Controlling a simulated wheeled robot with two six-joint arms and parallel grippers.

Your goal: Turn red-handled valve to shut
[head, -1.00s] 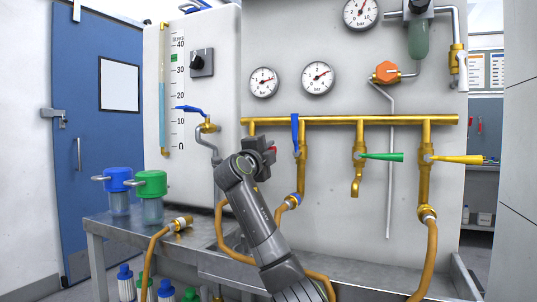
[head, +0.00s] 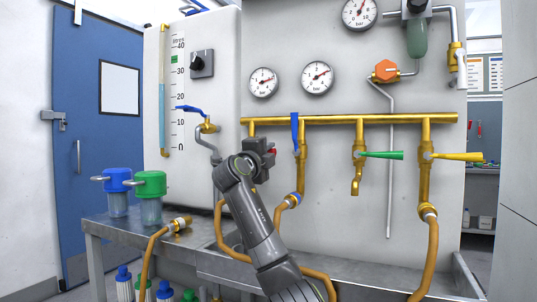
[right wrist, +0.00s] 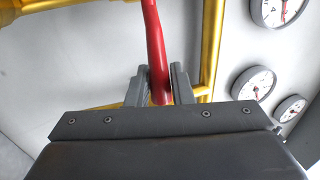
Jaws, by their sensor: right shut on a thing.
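The red valve handle (right wrist: 155,50) runs down between the two fingers of my right gripper (right wrist: 161,88) in the right wrist view. The gripper is shut on the handle near its end. In the head view my right gripper (head: 262,150) is at the left end of the brass manifold, and it hides most of the red handle (head: 272,152). Only a small red bit shows at its right side. The valve body behind the gripper is hidden. My left gripper is not in view.
The brass manifold (head: 340,120) carries valves with blue (head: 295,132), green (head: 382,155) and yellow (head: 458,157) handles. The blue handle is close to the right of my gripper. Hoses hang below, over a metal bench (head: 205,235). Pressure gauges (head: 317,77) are on the panel above.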

